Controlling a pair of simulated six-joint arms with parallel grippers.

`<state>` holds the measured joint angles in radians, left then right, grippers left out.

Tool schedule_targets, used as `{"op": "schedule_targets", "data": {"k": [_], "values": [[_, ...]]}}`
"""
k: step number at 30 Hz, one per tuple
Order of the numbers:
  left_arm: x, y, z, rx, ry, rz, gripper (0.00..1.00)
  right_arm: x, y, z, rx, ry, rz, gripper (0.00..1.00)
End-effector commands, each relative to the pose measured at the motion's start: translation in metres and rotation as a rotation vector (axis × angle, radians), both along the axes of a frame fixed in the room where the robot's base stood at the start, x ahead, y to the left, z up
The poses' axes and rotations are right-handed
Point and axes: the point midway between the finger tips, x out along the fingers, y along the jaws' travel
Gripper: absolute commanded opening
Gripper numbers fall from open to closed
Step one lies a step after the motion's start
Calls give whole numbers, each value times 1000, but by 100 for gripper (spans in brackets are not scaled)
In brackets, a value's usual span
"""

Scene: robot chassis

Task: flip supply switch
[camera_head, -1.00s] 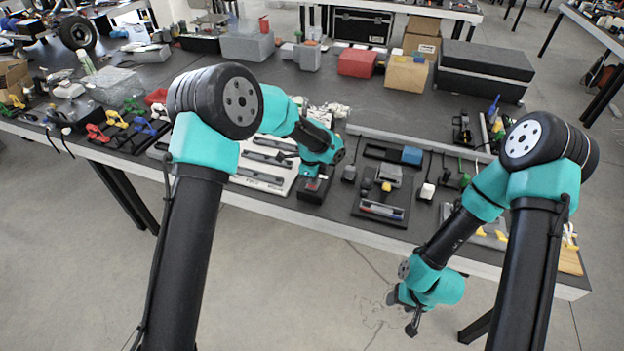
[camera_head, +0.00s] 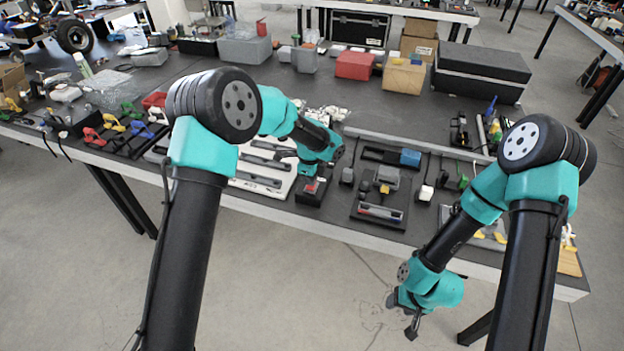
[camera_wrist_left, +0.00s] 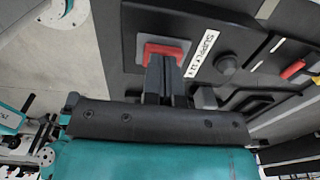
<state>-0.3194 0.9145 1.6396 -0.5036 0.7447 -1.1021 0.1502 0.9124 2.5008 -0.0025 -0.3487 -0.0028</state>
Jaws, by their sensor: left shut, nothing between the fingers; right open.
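In the head view the red switch (camera_head: 310,187) sits near the table's front edge. My left gripper (camera_wrist_left: 166,62) is shut and empty, its fingertips over the red rocker and covering part of it. I cannot tell whether they touch it or which way it is tipped. My right gripper (camera_head: 412,328) hangs open and empty in front of the table, away from the switch.
A black tray with tools (camera_head: 381,212) lies right of the switch. A white panel with dark bars (camera_head: 262,172) lies to its left. Coloured clamps (camera_head: 115,125) stand further left. A red box (camera_head: 355,65) and a tan box (camera_head: 403,76) stand behind.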

Motion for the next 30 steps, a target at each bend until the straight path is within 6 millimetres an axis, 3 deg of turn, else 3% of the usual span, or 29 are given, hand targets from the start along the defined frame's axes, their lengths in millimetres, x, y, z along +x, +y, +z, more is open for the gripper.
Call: {"op": "schedule_targets", "data": {"k": [9, 18, 24, 30], "values": [[2, 2, 67, -6, -22, 6, 0, 0, 0, 0, 0, 0, 0, 53], [0, 2, 120, -6, -23, 6, 0, 0, 0, 0, 0, 0, 0, 53], [-1, 2, 133, -4, -21, 5, 0, 0, 0, 0, 0, 0, 0, 53], [-1, 2, 134, -5, -22, 5, 0, 0, 0, 0, 0, 0, 0, 53]]}}
